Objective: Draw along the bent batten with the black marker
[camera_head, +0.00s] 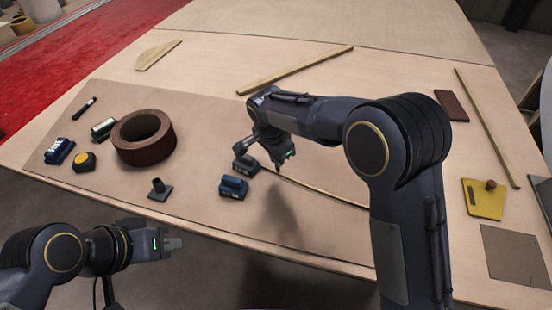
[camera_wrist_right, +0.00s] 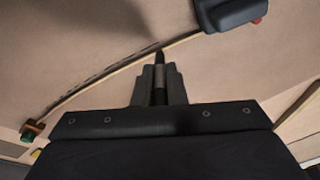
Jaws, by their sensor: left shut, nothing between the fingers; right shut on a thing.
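The bent batten (camera_head: 325,196) is a thin pale strip curving across the tan panel, partly hidden behind my right arm. It also shows in the right wrist view (camera_wrist_right: 105,80), running from lower left to upper right. My right gripper (camera_head: 281,163) is over the panel by the batten's left part. In the right wrist view it is shut on the black marker (camera_wrist_right: 160,58), whose tip points at the batten; I cannot tell whether it touches. My left gripper (camera_head: 176,243) is shut and empty off the table's front edge.
Dark weights (camera_head: 233,187) stand near the batten's left end; one shows close in the right wrist view (camera_wrist_right: 232,12). A brown tape ring (camera_head: 143,138) and several small tools lie left. A yellow plate (camera_head: 483,199) and loose strips (camera_head: 297,70) lie right and behind.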

